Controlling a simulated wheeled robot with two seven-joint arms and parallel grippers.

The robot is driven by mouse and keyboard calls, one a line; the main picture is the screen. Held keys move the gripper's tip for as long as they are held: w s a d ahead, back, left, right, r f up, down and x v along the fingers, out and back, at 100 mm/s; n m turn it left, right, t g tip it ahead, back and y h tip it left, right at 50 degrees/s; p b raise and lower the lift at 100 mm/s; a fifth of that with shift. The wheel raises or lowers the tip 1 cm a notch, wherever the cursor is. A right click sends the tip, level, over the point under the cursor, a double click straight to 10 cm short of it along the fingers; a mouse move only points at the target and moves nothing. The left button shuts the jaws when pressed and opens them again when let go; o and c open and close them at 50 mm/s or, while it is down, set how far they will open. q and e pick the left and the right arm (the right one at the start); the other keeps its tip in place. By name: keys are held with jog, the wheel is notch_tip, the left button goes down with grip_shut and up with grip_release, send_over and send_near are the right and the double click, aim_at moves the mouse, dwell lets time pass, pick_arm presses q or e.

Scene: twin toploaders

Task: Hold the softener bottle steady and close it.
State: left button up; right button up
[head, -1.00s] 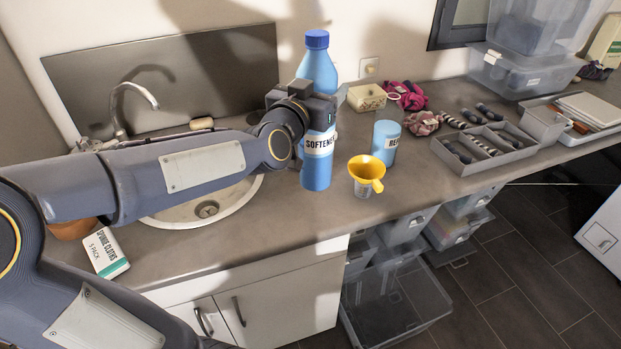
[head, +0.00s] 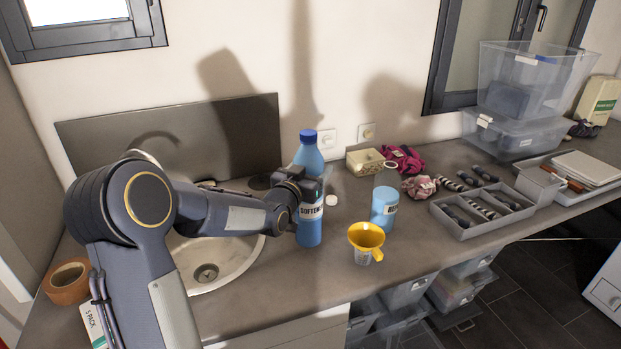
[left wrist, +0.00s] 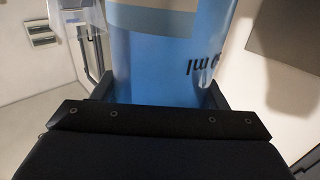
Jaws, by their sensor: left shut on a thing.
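The softener bottle (head: 308,233) is light blue with a white label and a dark blue cap (head: 308,136) on its top. It is upright over the counter right of the sink, and its base appears to rest there. My left gripper (head: 308,190) is shut around the bottle's upper body, below the shoulder. In the left wrist view the blue bottle wall (left wrist: 170,65) fills the space between the fingers. The head view does not show how tightly the cap sits. My right gripper is not in view.
A yellow funnel cup (head: 366,237) and a second blue bottle (head: 384,208) stand right of the softener bottle. A small white disc (head: 331,200) lies behind it. A grey divided tray (head: 470,230) is further right. The sink (head: 225,262) is at left.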

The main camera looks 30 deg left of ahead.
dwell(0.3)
pick_arm(q)
jog(key=f, duration=0.3)
jog(key=shift+w+a+f+p, duration=0.15)
jog(key=shift+w+f+p, duration=0.05)
jog(key=shift+p, duration=0.15)
jog(key=shift+f, duration=0.15)
jog(key=shift+f+b, duration=0.1)
jog(key=shift+b, duration=0.2)
jog(key=o, duration=1.9)
